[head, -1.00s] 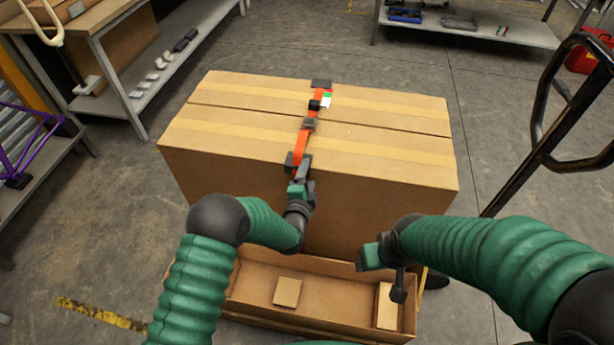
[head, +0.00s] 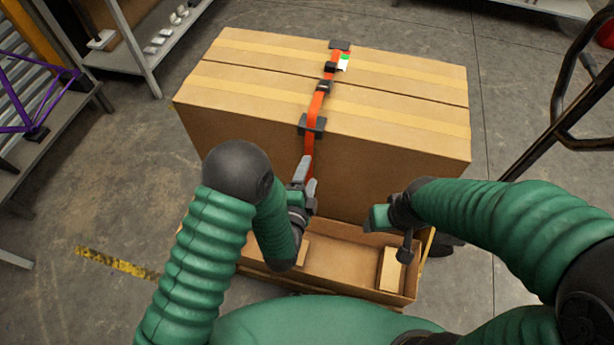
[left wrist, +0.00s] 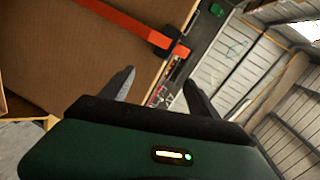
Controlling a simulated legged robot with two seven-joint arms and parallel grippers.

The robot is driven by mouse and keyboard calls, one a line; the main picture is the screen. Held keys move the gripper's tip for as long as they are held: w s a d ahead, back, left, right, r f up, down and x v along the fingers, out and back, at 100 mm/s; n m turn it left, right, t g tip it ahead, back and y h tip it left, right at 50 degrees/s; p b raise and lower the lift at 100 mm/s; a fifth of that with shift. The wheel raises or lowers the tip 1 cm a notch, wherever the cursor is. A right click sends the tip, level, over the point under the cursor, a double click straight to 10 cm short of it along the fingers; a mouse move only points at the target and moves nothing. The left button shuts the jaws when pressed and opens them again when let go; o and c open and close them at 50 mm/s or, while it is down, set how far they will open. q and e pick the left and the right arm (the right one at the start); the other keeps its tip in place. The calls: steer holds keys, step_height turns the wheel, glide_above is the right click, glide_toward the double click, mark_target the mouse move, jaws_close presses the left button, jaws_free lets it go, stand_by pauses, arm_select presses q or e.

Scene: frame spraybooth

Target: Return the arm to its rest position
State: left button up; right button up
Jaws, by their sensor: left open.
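My left gripper (head: 305,182) is open in front of the near face of a large cardboard box (head: 255,140). An orange strap (head: 316,104) runs over the box top and down its near face. The strap passes just behind the left fingertips in the head view; I cannot tell whether they touch it. In the left wrist view, the open fingers (left wrist: 158,80) have nothing between them, and the strap (left wrist: 122,20) crosses the box beyond them. My right gripper (head: 400,238) hangs over the right part of a shallow cardboard tray; its jaw opening is not clear.
The shallow cardboard tray (head: 340,264) with small cardboard blocks (head: 391,268) lies below both grippers, before the box. A shelf (head: 125,62) stands at upper left, a purple frame (head: 35,105) at left. A black handle (head: 552,125) rises at right. Floor at left is clear.

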arm_select(q)
steer(key=a+r+n+g+y+p, duration=0.35)
steer(key=a+r+n+g, duration=0.2)
steer(key=a+n, duration=0.35)
steer(key=s+a+r+n+g+p, duration=0.1)
steer(key=s+a+r+n+g, duration=0.1)
steer(key=s+a+n, duration=0.1)
steer(key=s+a+r+n+g+y+p, duration=0.1)
steer(key=s+a+r+n+g, duration=0.1)
steer(key=s+a, duration=0.4)
steer(key=s+a+r+n+g+p, duration=0.2)
steer(key=s+a+r+n+g, duration=0.1)
steer(key=s, duration=0.5)
steer(key=shift+s+a+r+n, duration=0.2)
steer(key=shift+a+r+n, duration=0.1)
steer(key=shift+a+n, duration=0.55)
